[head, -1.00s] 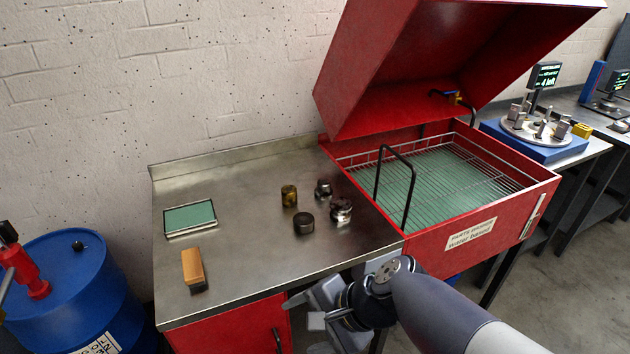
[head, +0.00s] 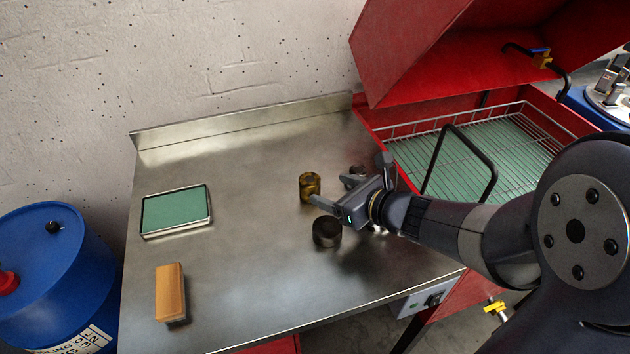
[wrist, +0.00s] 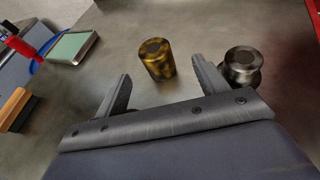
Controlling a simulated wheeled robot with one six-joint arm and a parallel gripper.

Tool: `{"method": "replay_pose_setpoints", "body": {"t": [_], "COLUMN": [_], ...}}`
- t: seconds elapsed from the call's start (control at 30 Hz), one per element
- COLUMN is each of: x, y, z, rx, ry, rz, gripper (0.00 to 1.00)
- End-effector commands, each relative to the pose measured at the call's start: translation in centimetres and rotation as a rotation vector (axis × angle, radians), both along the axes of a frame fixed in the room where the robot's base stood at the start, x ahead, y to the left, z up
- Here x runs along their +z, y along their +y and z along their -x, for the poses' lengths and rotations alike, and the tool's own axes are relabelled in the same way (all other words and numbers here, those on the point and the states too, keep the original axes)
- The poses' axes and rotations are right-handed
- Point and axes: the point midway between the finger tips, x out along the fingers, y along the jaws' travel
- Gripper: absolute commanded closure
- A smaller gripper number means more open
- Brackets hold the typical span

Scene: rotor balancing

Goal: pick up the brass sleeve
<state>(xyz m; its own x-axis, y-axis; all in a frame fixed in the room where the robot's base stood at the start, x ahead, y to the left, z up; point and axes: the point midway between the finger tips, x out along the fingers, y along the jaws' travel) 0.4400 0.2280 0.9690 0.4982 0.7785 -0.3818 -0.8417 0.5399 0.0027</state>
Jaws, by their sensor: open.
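The brass sleeve (head: 309,186) is a short upright cylinder, gold with dark stains, standing on the steel bench top. It also shows in the wrist view (wrist: 157,59), beyond and roughly between my fingertips. My gripper (head: 329,194) is open and empty, just right of the sleeve in the head view. In the wrist view its two fingers (wrist: 160,82) are spread apart, and the sleeve looks apart from both.
A dark cylinder (head: 327,231) stands in front of the sleeve. A grey flanged part (wrist: 241,66) stands close by the right finger. A green-topped tray (head: 176,211) and a wood-backed brush (head: 170,291) lie left. The red parts washer (head: 385,165) adjoins the bench on the right.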

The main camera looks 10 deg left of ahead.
Motion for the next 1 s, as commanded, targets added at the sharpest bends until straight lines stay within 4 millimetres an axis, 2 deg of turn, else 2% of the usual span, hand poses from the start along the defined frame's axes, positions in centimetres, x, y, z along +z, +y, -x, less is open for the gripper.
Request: {"method": "replay_pose_setpoints", "body": {"t": [0.2, 0.47, 0.7, 1.0], "x": [-1.4, -2.0, -3.2, -3.7], "y": [2.7, 4.2, 6.9, 7.9], "z": [-1.6, -2.4, -3.8, -4.4], "rx": [0.004, 0.004, 0.004, 0.002], "ry": [0.002, 0.000, 0.001, -0.002], "rz": [0.001, 0.002, 0.002, 0.003], "gripper": [0.31, 0.31, 0.31, 0.31]}}
